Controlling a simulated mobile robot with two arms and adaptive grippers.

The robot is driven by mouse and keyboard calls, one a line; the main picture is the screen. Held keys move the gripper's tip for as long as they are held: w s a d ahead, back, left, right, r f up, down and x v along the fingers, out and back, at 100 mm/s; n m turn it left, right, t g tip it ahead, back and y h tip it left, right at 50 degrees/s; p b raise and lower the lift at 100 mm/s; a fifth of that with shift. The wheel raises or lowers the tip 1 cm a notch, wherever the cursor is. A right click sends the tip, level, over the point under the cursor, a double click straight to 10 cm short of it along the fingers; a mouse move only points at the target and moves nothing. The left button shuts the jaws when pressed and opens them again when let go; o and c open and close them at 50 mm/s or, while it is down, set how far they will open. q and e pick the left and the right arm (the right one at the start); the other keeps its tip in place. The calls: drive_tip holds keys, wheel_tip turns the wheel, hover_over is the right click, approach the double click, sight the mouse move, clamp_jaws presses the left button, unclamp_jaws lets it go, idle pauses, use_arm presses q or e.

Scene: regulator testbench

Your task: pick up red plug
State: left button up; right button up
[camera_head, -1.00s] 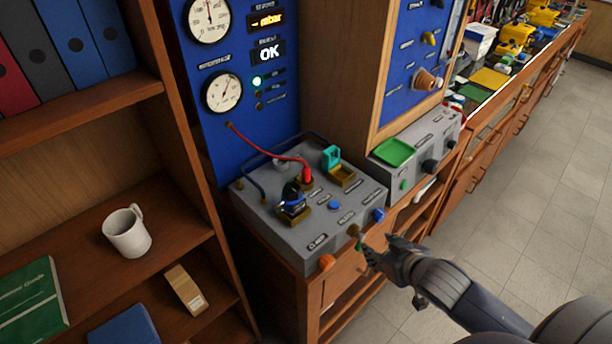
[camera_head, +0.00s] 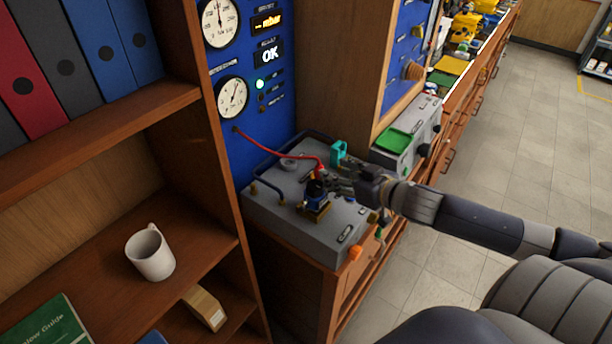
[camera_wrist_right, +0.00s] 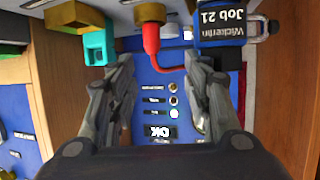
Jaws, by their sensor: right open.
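The red plug (camera_head: 320,168) stands in the grey test bench box, and its red cable runs back to the blue panel. In the wrist view the red plug (camera_wrist_right: 151,38) sits upside down in a brass socket (camera_wrist_right: 150,12). My right gripper (camera_head: 338,182) is open beside the plug, over the box. In the wrist view its fingers (camera_wrist_right: 160,70) are spread wide, with the plug in the gap just past the fingertips and not gripped. In the head view the fingers partly cover the area by the plug. My left gripper is not in view.
A blue-black labelled part (camera_head: 316,194) stands close to the plug, also in the wrist view (camera_wrist_right: 222,25). A teal open-lidded part (camera_head: 338,152) is on the other side. A wooden shelf with a white mug (camera_head: 150,254) is at the left. Open floor lies at the right.

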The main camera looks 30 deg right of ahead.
sight(319, 166)
drive_tip(key=shift+w+d+f, duration=0.65)
drive_tip(key=shift+w+d, duration=0.1)
drive_tip(key=shift+w, duration=0.2)
drive_tip(key=shift+w+a+f, duration=0.2)
drive_tip(key=shift+w+a, duration=0.25)
drive_tip(key=shift+w, duration=0.35)
drive_tip(key=shift+w+a+f, duration=0.15)
drive_tip(key=shift+w+f, duration=0.05)
drive_tip(key=shift+w, duration=0.15)
drive_tip(key=shift+w+f+p, duration=0.1)
drive_tip(key=shift+w+p, duration=0.05)
drive_tip(key=shift+p, duration=0.2)
drive_tip(key=shift+w+f+p, duration=0.2)
drive_tip(key=shift+w+p, duration=0.15)
drive_tip(key=shift+w, duration=0.25)
drive_tip(key=p+x, duration=0.1)
drive_tip(key=x, duration=0.2)
drive_tip(key=shift+s+f, duration=0.1)
drive_tip(key=shift+w+f, duration=0.15)
drive_tip(key=shift+w, duration=0.1)
drive_tip(key=shift+w+f, duration=0.1)
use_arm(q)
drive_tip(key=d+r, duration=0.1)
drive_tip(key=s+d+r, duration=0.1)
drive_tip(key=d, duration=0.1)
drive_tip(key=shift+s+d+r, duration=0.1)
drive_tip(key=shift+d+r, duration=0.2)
use_arm(e)
clamp_jaws()
